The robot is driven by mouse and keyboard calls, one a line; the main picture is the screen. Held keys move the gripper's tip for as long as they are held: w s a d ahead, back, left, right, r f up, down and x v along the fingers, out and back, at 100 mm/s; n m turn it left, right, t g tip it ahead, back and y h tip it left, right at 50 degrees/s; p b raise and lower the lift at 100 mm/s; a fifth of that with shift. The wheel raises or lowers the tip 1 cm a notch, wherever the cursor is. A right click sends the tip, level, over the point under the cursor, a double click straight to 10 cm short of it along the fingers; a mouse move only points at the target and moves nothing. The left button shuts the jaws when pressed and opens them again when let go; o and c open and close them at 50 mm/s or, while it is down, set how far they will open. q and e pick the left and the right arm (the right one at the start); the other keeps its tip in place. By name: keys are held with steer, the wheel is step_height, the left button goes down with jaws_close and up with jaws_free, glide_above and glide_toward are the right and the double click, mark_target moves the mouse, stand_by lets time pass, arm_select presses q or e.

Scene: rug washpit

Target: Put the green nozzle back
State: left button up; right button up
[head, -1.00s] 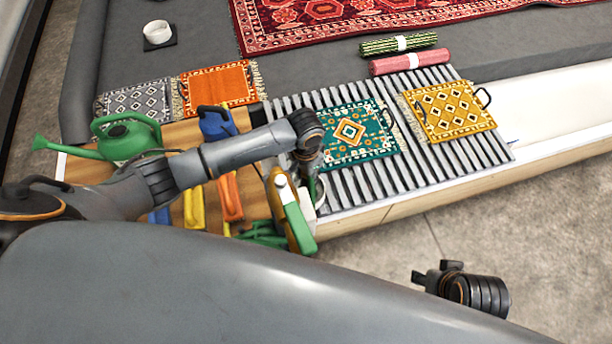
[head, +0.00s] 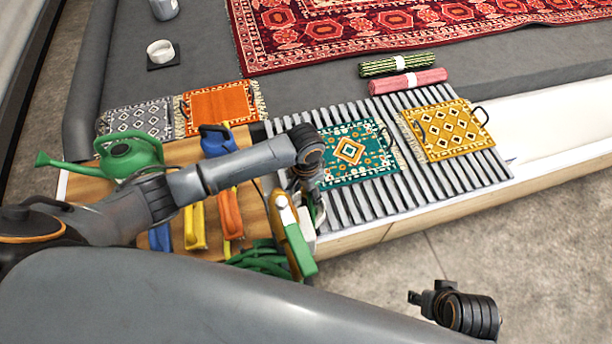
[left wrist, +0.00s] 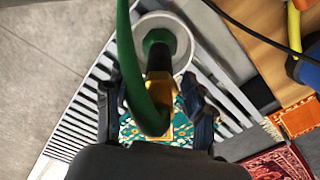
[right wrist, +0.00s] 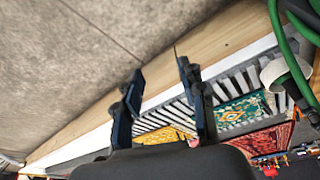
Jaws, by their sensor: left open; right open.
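The green nozzle (left wrist: 157,40) shows in the left wrist view, with a gold barrel (left wrist: 160,92) and a green hose (left wrist: 128,60) arching over it. Its green end shows within the opening of a white ring holder (left wrist: 186,45); how deep it sits is hidden. My left gripper (left wrist: 150,88) is open, a finger on each side of the gold barrel. In the head view, my left gripper (head: 311,197) is at the slatted rack's left edge. The right wrist view shows the holder (right wrist: 277,74).
A teal mat (head: 352,152) and a yellow mat (head: 450,128) lie on the slatted rack (head: 395,195). The floor (head: 540,235) in front is clear.

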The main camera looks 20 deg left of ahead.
arm_select(q)
step_height(320, 180, up, 10)
steer(key=p, duration=0.2)
steer(key=shift+r+p, duration=0.1)
steer(key=shift+p, duration=0.3)
arm_select(e)
step_height(320, 180, down, 11)
steer(key=s, duration=0.1)
steer(key=shift+s+r+g, duration=0.15)
steer(key=shift+g, duration=0.15)
